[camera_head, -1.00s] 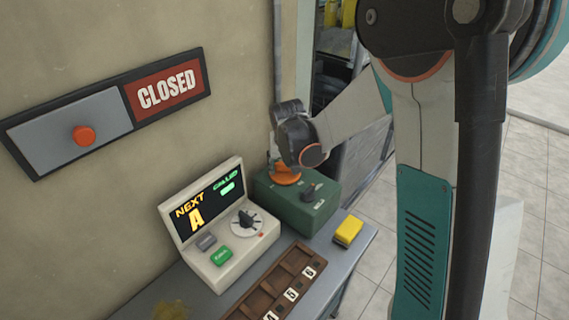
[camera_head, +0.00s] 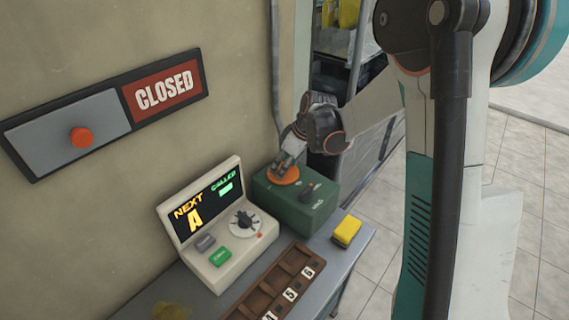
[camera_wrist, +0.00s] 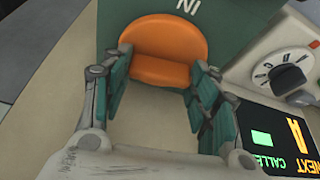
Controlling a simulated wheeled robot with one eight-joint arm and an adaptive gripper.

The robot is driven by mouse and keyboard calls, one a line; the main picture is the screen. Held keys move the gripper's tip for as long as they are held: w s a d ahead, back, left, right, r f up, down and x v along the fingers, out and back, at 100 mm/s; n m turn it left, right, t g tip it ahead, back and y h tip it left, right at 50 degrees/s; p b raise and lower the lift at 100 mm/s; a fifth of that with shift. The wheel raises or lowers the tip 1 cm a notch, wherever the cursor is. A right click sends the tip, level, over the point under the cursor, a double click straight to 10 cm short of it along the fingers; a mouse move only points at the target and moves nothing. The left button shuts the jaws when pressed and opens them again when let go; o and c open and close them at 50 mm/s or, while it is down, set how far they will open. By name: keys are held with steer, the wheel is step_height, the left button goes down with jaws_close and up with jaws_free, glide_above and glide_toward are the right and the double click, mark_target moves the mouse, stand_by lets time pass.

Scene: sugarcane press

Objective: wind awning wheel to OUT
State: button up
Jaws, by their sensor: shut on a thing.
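The awning wheel (camera_head: 284,176) is an orange disc with a raised grip, on top of a green box (camera_head: 310,212) at the back of the table. My gripper (camera_head: 289,163) reaches down onto it from above right. In the wrist view the orange wheel (camera_wrist: 163,38) stands between the two teal-padded fingers, which close on the sides of its grip. An upside-down "IN" mark shows on the green box beside the wheel. No "OUT" mark can be seen. A dark knob sits on the box near its front.
A cream console (camera_head: 218,230) with a lit screen and a dial stands just left of the box. A yellow block (camera_head: 347,230) and a brown tray (camera_head: 262,300) with number tiles lie in front. A CLOSED sign (camera_head: 163,91) hangs on the wall.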

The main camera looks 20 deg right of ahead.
steer(key=n+g, duration=0.1)
steer(key=n, duration=0.1)
steer(key=n+y, duration=0.1)
steer(key=n, duration=0.2)
steer(key=shift+w+d+n+g, duration=0.1)
steer(key=shift+w+n+g, duration=0.05)
steer(key=shift+n+g, duration=0.2)
steer(key=n+g, duration=0.1)
steer(key=n, duration=0.1)
steer(key=n+g, duration=0.1)
steer(key=n, duration=0.1)
steer(key=shift+w+y+p, duration=0.1)
steer(key=shift+y+p, duration=0.2)
steer(key=shift+p, duration=0.05)
steer(key=n+g, duration=0.1)
steer(key=n, duration=0.1)
steer(key=n+g, duration=0.1)
steer(key=n, duration=0.2)
steer(key=shift+w+n+h+p, duration=0.15)
steer(key=shift+n+h+p, duration=0.15)
steer(key=shift+n+h, duration=0.1)
steer(key=shift+n+g+h, duration=0.5)
steer(key=shift+n+g, duration=0.05)
steer(key=shift+n, duration=1.7)
steer(key=shift+p, duration=0.3)
steer(key=o, duration=1.1)
steer(key=shift+w, duration=0.1)
steer(key=shift+c, duration=0.2)
